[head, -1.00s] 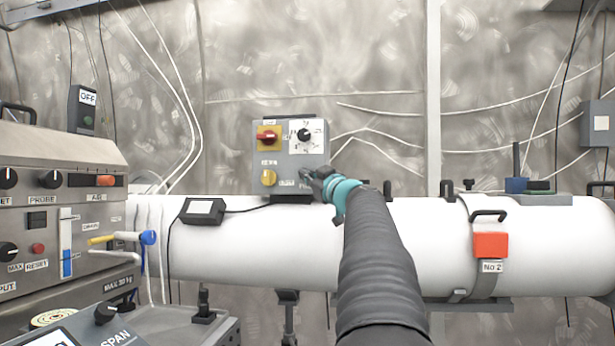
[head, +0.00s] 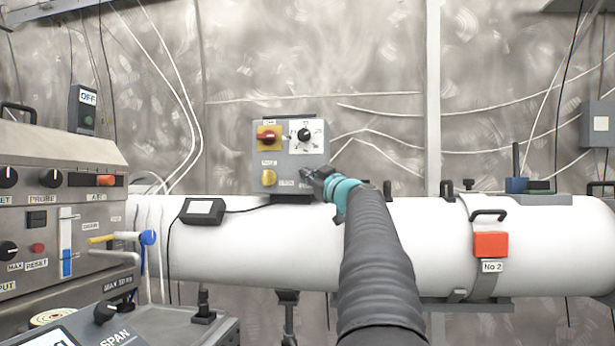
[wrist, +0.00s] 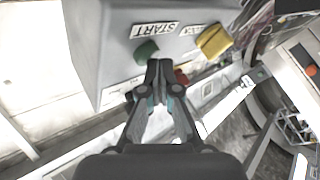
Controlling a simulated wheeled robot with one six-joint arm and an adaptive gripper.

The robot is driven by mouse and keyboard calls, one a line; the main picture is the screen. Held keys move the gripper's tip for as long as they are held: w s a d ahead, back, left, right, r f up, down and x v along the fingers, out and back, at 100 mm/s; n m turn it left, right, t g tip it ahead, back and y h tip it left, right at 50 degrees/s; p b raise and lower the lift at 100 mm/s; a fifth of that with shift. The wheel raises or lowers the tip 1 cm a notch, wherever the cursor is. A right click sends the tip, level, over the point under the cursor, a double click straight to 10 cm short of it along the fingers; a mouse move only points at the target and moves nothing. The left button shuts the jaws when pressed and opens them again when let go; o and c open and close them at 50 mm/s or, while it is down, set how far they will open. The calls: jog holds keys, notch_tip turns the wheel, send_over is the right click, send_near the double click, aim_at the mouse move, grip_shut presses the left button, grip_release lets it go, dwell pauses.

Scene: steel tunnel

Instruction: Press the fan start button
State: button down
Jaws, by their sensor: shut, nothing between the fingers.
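The grey control box (head: 290,145) stands on top of the white duct. In the wrist view, a green button (wrist: 146,50) sits on the box face (wrist: 118,30) beside a START label (wrist: 153,30). My gripper (wrist: 158,68) is shut and empty, with its fingertips right beside the green button in the picture. I cannot tell whether they touch it. A red button (wrist: 181,77) is partly hidden behind the fingers. In the head view, my gripper (head: 308,176) is at the box's lower right corner and hides the green button.
The white duct (head: 250,245) runs below. An instrument panel (head: 60,190) stands at the left, and a small black-framed display (head: 202,211) sits on the duct.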

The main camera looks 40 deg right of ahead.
jog(key=shift+f, duration=0.1)
dwell(0.3)
jog(key=shift+s+a+b, duration=0.4)
jog(key=shift+a+b, duration=0.05)
jog(key=shift+b, duration=0.35)
jog(key=shift+s+a+b, duration=1.95)
jog(key=shift+a+b, duration=0.3)
jog(key=shift+b, duration=0.4)
